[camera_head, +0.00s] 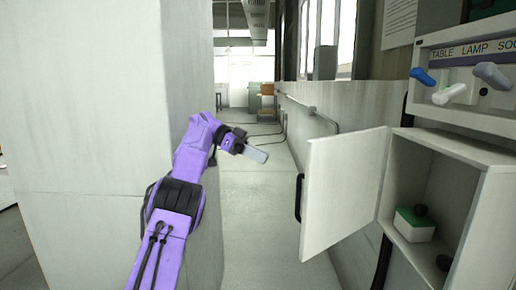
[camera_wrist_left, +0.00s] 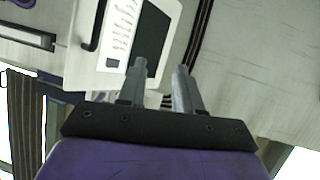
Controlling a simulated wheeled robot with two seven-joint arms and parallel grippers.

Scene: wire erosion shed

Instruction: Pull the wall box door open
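The white wall box (camera_head: 483,152) is on the right in the head view, with its interior in sight. Its white door (camera_head: 343,190) is swung wide open toward the left of the box. A black bar handle (camera_head: 299,198) is on the door's free edge. My left gripper (camera_head: 257,153) is in the middle of the head view, left of the door and apart from the handle. In the left wrist view the two fingers of my left gripper (camera_wrist_left: 161,72) stand apart with nothing held between them. My right gripper is in neither view.
Inside the box is a green and white block (camera_head: 415,224) with a black knob. Above it is a panel (camera_head: 468,53) with blue, white and grey levers. A tall pale block (camera_head: 95,130) stands on the left. The aisle floor (camera_head: 255,200) between is clear.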

